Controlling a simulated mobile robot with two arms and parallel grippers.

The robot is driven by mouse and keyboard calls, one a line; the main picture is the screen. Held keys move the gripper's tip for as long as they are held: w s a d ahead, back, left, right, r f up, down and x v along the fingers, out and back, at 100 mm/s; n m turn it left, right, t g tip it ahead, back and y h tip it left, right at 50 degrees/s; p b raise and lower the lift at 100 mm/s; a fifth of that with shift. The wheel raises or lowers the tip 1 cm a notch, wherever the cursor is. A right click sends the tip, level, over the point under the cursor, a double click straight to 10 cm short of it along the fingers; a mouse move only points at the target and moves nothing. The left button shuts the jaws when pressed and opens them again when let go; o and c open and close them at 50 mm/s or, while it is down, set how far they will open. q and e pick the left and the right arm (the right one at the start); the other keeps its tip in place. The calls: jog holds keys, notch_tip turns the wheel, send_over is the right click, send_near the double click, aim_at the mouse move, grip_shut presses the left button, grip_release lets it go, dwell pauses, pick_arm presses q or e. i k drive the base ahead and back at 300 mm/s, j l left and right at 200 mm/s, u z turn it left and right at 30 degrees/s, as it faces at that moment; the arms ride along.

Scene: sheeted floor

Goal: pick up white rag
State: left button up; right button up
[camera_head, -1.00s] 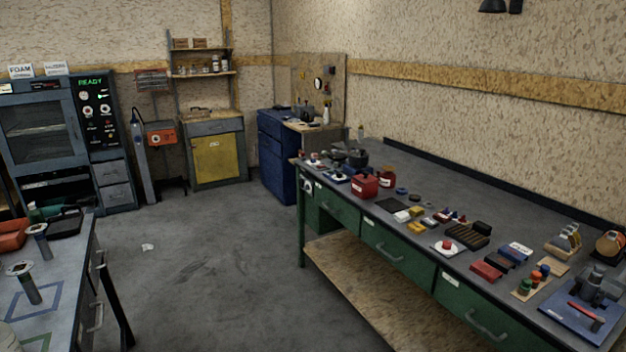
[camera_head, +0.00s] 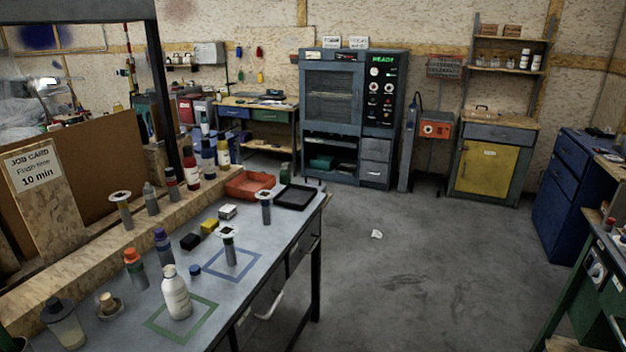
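A small crumpled white thing, which looks like the white rag (camera_head: 376,235), lies on the bare grey floor right of the near workbench. It is small in the view, so its folds are hard to make out. Nothing touches it. Neither of my grippers shows in the head view.
The near workbench (camera_head: 205,285) on the left holds bottles, an orange tray (camera_head: 250,184) and a black tray (camera_head: 297,196). A grey oven cabinet (camera_head: 330,100), yellow-door cabinet (camera_head: 485,168) and blue cabinet (camera_head: 568,185) stand behind. A green bench (camera_head: 590,290) edges in at right. The floor between is clear.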

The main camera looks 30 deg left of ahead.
aim_at(228, 210)
jog(key=i+u, duration=0.25)
jog(key=i, duration=0.4)
jog(key=i+u, duration=0.2)
jog(key=i, duration=0.45)
jog(key=i+l+u, duration=0.25)
jog(key=i, duration=0.35)
jog(key=j, duration=0.1)
